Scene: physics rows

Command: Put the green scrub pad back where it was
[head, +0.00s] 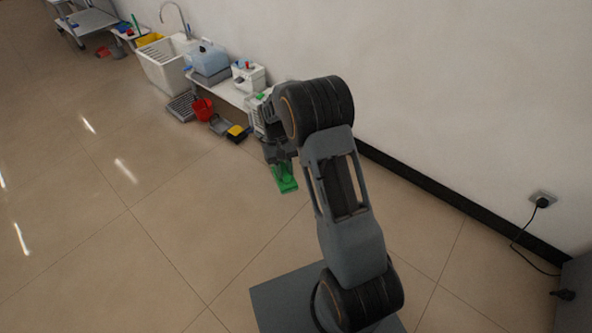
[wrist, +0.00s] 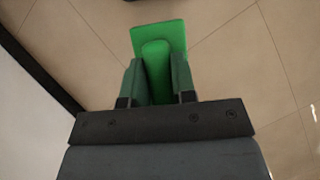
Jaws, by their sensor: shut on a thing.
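The green scrub pad (head: 286,180) is a flat green piece hanging below my gripper (head: 282,160) in the head view. In the wrist view the pad (wrist: 158,38) shows a flat head and a raised middle part. My gripper (wrist: 157,82) is shut on that raised part, with one finger on each side. Only tiled floor shows behind the pad, and it appears clear of any surface. The place where the pad was cannot be told from these frames.
A low white bench (head: 222,92) along the wall bears a blue container (head: 209,60) and a white caddy (head: 248,77). A white sink (head: 164,66) stands farther back. A red bucket (head: 203,109) and a yellow-and-black item (head: 238,132) are on the floor. The floor at left is open.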

